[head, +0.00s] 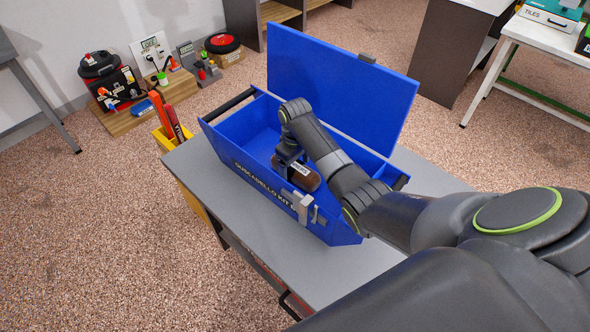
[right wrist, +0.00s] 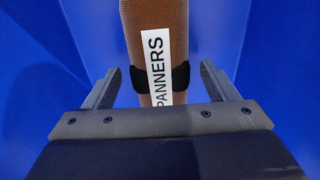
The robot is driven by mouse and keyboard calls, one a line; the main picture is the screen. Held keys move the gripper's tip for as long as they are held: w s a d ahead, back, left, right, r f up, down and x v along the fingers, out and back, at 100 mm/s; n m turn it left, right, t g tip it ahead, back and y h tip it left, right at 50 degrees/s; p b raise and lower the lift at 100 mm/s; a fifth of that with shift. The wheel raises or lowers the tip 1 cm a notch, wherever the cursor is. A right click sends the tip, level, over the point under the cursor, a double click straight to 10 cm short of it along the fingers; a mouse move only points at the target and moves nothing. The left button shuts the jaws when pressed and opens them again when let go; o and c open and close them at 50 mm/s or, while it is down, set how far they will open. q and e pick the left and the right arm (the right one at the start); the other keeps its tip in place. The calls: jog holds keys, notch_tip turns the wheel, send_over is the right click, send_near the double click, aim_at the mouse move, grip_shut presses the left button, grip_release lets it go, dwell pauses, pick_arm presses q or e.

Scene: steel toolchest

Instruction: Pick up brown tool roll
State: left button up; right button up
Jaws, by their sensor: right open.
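The brown tool roll (head: 305,179) lies inside the open blue toolbox (head: 235,137), near its front wall. In the right wrist view the tool roll (right wrist: 140,38) runs up from the gripper, with a white label partly reading "PANNERS" and a dark strap around it. My right gripper (head: 291,166) reaches down into the box at the roll. In the right wrist view the right gripper (right wrist: 166,78) is open, with one finger on each side of the roll and gaps showing beside it. My left gripper is not in view.
The toolbox lid (head: 340,85) stands open at the back. The box rests on a grey bench top (head: 225,195). A yellow bin (head: 165,140) with red-handled tools stands at the bench's left. A white table (head: 545,35) stands at the far right.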

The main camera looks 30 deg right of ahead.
jog(key=shift+f, duration=0.9)
jog(key=c, duration=1.2)
jog(key=shift+r, duration=0.1)
jog(key=shift+c, duration=0.3)
